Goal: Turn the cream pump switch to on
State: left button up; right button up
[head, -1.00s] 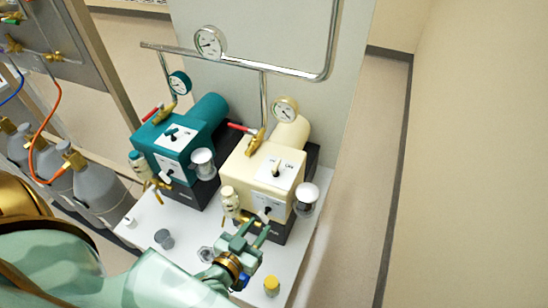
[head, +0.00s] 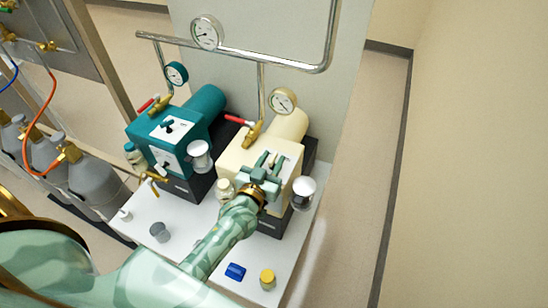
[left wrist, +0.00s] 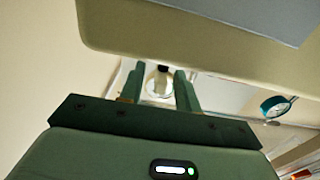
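The cream pump (head: 235,155) stands on the right of the white bench top, beside the teal pump (head: 150,128). The panel with its switch is on its upper face. My left gripper (head: 269,157) is over that panel, with its fingers apart and pointing at it. The gripper covers most of the panel, so the switch position and any contact with it cannot be told. In the left wrist view the two fingers (left wrist: 158,85) are apart. A pale round thing shows between them, too unclear to name. My right gripper is not in view.
A glass jar (head: 302,192) hangs at the pump's right side. A gauge (head: 283,100) and a red-handled valve (head: 240,121) are behind the gripper. A blue item (head: 235,271) and a yellow-capped item (head: 267,280) lie at the bench front. Grey bottles (head: 95,190) stand left.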

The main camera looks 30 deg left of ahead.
pick_arm(q)
jog(key=shift+w, duration=0.9)
grip_shut()
